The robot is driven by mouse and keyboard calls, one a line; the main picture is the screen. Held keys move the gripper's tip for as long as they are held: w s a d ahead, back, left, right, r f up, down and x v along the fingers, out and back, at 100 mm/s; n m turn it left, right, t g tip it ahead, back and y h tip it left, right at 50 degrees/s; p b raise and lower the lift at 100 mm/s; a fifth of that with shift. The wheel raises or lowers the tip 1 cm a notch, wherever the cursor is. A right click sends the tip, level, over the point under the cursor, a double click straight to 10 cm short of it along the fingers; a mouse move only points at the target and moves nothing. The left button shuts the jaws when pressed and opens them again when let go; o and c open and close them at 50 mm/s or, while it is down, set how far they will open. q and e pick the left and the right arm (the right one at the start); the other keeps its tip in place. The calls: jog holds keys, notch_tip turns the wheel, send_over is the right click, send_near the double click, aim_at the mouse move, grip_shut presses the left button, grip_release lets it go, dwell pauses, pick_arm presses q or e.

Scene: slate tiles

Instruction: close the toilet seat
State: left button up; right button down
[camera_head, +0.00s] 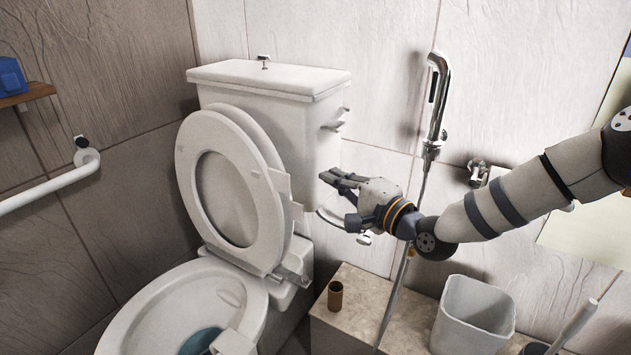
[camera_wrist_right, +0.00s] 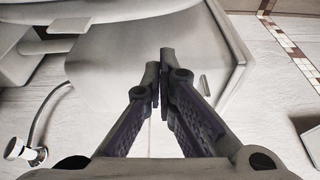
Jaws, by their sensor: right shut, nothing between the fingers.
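The white toilet seat (camera_head: 262,208) stands raised in the head view, leaning back towards the tank, with what looks like the lid (camera_head: 262,143) behind it. The toilet bowl (camera_head: 133,318) below is open. The white tank (camera_head: 270,112) stands behind the seat. My right gripper (camera_head: 337,184) is to the right of the raised seat, beside the tank's right side and apart from the seat. Its dark fingers are shut and empty, meeting at the tips in the right wrist view (camera_wrist_right: 161,68). My left gripper is not in view.
A chrome hand shower (camera_head: 437,100) hangs on the wall behind my right arm. A white grab rail (camera_head: 50,185) is at left.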

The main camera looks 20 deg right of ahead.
jog(key=w+a, duration=0.4)
jog(key=a, duration=0.1)
jog(key=shift+a+p, duration=0.25)
jog(key=shift+p, duration=0.1)
jog(key=shift+w+f, duration=0.1)
